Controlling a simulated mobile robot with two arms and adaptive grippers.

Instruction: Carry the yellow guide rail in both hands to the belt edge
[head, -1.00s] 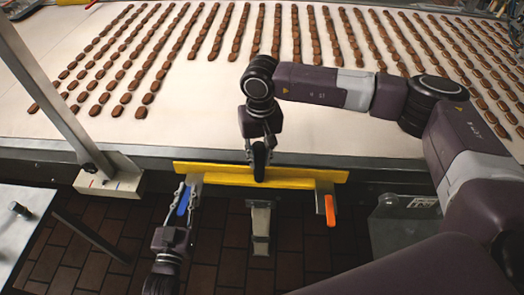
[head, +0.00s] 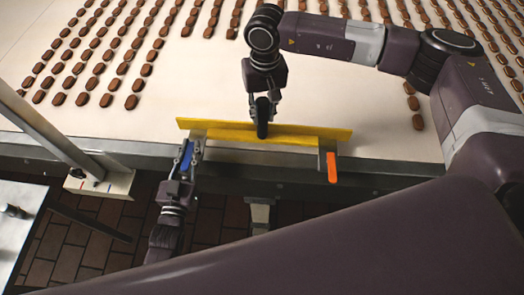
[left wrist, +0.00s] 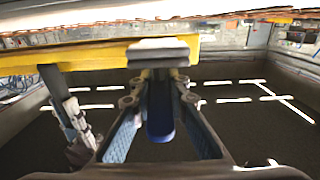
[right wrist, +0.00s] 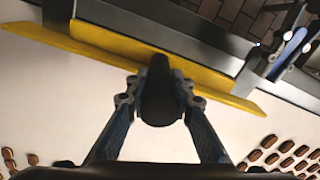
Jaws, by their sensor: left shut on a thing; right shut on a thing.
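The yellow guide rail (head: 310,133) lies across the near edge of the cream belt (head: 385,135) in the head view; whether it touches is unclear. My left gripper (head: 186,152) is shut on the blue handle (head: 187,158) at the rail's left end. The handle shows between its fingers in the left wrist view (left wrist: 160,112). My right gripper (head: 261,105) is above the rail, shut on the black knob (head: 262,118) near its middle; the knob also shows in the right wrist view (right wrist: 160,90). An orange handle (head: 332,168) hangs free at the rail's right end.
Rows of brown biscuits (head: 120,65) lie on the belt beyond and beside the rail; the belt around the rail is bare. A grey post (head: 40,130) with a white block (head: 98,182) stands at the left. A small table (head: 20,225) is at the lower left.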

